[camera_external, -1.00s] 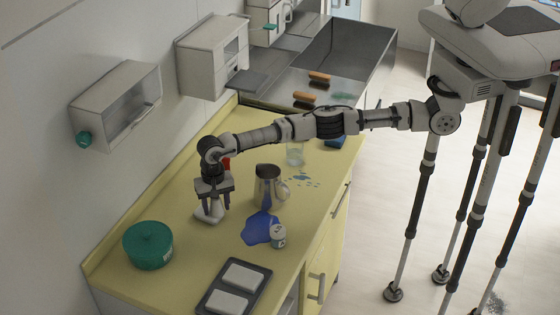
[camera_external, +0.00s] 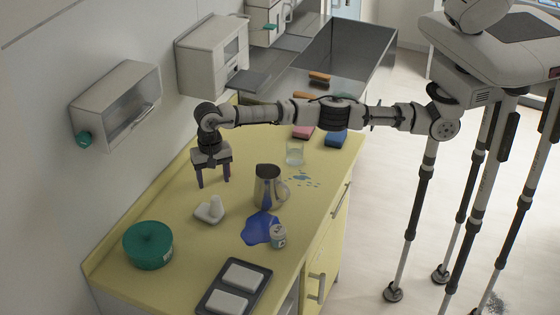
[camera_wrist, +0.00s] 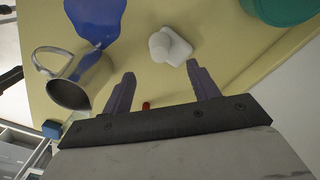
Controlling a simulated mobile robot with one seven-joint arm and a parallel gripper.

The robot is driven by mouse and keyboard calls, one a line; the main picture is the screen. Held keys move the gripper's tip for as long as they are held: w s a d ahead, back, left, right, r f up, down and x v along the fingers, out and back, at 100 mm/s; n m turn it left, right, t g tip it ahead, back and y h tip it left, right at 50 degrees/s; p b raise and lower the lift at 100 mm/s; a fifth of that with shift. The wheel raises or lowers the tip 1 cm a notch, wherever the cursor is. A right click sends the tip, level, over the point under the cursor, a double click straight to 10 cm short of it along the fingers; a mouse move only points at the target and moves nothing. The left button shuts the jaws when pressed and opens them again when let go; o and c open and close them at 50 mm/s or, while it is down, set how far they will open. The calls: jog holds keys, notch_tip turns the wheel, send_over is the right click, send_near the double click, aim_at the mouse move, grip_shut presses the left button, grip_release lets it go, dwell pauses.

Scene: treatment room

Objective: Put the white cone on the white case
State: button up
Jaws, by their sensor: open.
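The white cone (camera_external: 215,203) stands upright on the small white case (camera_external: 204,213) on the yellow counter. In the wrist view, the cone (camera_wrist: 159,42) and the case (camera_wrist: 181,50) show close together beyond my fingertips. Whether the cone's base rests fully on the case is hard to tell at this size. My gripper (camera_external: 213,181) is open and empty, pointing down, above and behind the pair. Its two fingers (camera_wrist: 160,70) are apart with nothing between them, clear of the cone.
A green lidded tub (camera_external: 148,245) is front left. A dark tray (camera_external: 256,289) lies in front. A red object (camera_wrist: 146,105) shows near my gripper.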

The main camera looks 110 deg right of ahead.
jog(key=shift+r, duration=0.8)
